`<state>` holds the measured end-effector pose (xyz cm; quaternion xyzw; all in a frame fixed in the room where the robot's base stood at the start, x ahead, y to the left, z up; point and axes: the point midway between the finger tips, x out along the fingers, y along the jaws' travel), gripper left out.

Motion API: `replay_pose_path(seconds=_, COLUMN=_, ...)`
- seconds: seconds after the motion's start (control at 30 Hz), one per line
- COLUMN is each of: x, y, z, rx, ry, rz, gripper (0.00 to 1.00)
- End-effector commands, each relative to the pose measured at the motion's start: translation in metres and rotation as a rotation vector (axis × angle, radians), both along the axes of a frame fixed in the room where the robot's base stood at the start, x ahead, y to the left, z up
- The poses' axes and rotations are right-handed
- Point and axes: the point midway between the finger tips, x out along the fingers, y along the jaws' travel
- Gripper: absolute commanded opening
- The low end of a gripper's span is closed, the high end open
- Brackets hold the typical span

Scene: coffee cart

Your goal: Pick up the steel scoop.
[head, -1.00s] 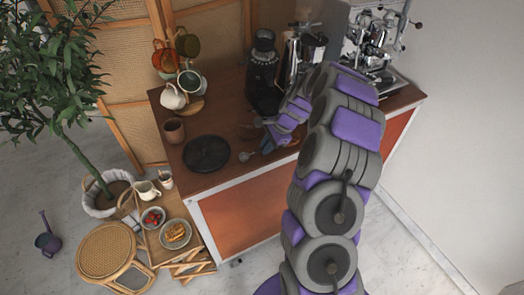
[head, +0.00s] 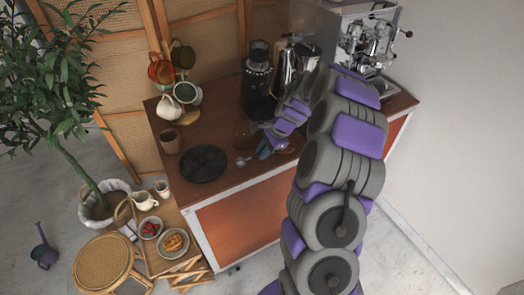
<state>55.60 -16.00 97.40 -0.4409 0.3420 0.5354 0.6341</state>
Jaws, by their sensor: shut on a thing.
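The steel scoop (head: 241,161) is small and silvery. It is at the counter's front part, right of the round black mat, with its bowl end pointing left. My gripper (head: 264,151) is at the scoop's right end, low over the counter, and is shut on its handle. The fingers and arm hide most of the handle. I cannot tell whether the scoop touches the counter.
A round black mat (head: 204,163) and a brown cup (head: 170,141) are on the left of the wooden counter (head: 217,112). A black grinder (head: 257,80) stands behind my gripper. An espresso machine (head: 363,42) is at the back right. Mugs hang at the back left.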

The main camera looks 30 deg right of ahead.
Motion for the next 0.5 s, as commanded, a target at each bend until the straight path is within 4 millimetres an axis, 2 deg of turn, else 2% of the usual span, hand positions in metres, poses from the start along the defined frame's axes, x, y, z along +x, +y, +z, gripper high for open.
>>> replay_pose_path(seconds=0.27, x=-0.048, y=0.002, z=0.007, rx=0.002, ry=0.001, rz=-0.001, gripper=0.00)
replay_pose_path(seconds=0.5, x=-0.098, y=0.003, z=0.011, rx=0.002, ry=0.000, rz=-0.002, gripper=0.00)
